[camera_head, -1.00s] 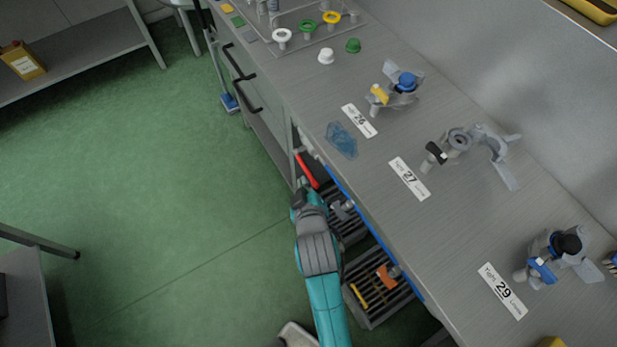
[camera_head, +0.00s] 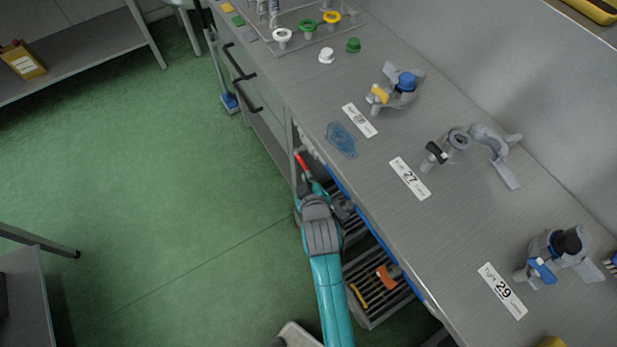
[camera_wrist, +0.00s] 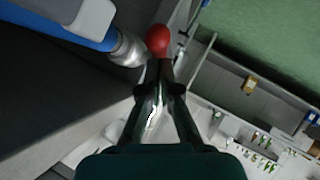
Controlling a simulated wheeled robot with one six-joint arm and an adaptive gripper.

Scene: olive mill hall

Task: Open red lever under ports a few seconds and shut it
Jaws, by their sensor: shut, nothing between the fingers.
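The red lever (camera_head: 301,161) shows in the head view below the front edge of the bench, partly hidden by my arm. In the wrist view a rounded red end (camera_wrist: 158,40) lies just beyond my fingertips. My gripper (camera_wrist: 166,72) is shut and empty, its tips close to that red end; I cannot tell if they touch it. In the head view my gripper (camera_head: 306,184) reaches in under the bench edge, its fingers mostly hidden. A metal fitting (camera_wrist: 128,50) beside the red end in the wrist view may be a port.
The grey bench top (camera_head: 450,230) carries clamps and number labels 27 (camera_head: 409,178) and 29 (camera_head: 503,291). An open grey drawer or crate (camera_head: 372,322) with tools sits beside my arm. A blue strip (camera_head: 375,235) runs along the bench edge.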

